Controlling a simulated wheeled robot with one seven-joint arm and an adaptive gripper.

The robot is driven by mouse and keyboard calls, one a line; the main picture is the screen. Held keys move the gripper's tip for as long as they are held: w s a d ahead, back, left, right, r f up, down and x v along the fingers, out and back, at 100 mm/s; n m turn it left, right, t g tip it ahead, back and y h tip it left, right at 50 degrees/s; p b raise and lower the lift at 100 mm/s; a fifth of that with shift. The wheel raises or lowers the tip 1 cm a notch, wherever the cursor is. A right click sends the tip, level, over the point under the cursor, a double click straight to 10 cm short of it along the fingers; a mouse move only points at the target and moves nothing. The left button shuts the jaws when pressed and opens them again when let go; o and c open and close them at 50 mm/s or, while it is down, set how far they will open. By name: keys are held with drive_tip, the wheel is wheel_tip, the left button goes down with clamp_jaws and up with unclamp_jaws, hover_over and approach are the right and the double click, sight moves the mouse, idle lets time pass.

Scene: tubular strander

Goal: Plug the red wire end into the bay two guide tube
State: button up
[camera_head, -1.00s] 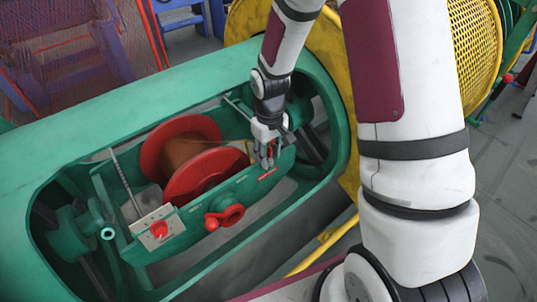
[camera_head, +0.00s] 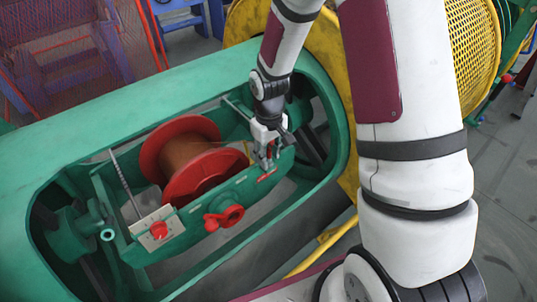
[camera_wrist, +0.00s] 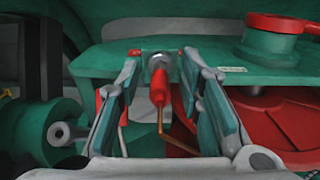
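The red wire end (camera_wrist: 159,88) is in the middle of the wrist view, with a copper-coloured wire (camera_wrist: 164,130) bending away below it. Its far tip meets a round grey metal piece (camera_wrist: 158,61) on the green cradle edge; I cannot tell whether it sits inside it. My gripper (camera_wrist: 160,72) is open, with one finger on each side of the red end and visible gaps to both. In the head view my gripper (camera_head: 268,160) is down at the cradle's front edge, right of the red spool (camera_head: 185,160). I cannot make out which piece is the bay two guide tube.
The green cradle (camera_head: 245,188) sits inside the green tubular housing (camera_head: 60,155). A red knob (camera_head: 224,217) and a plate with a red button (camera_head: 157,229) are on its near side. Yellow rings (camera_head: 475,55) stand at the right. The housing walls surround the opening.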

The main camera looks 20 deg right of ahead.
sight(269, 148)
clamp_jaws()
drive_tip(key=shift+r, duration=0.1)
idle(0.3)
drive_tip(key=shift+r+p, duration=1.85)
drive_tip(key=shift+r, duration=1.05)
drive_tip(key=r+m, duration=0.1)
drive_tip(key=m, duration=0.2)
drive_tip(key=shift+s+r+m, duration=0.25)
drive_tip(key=shift+r+m, duration=0.05)
drive_tip(key=shift+r, duration=0.1)
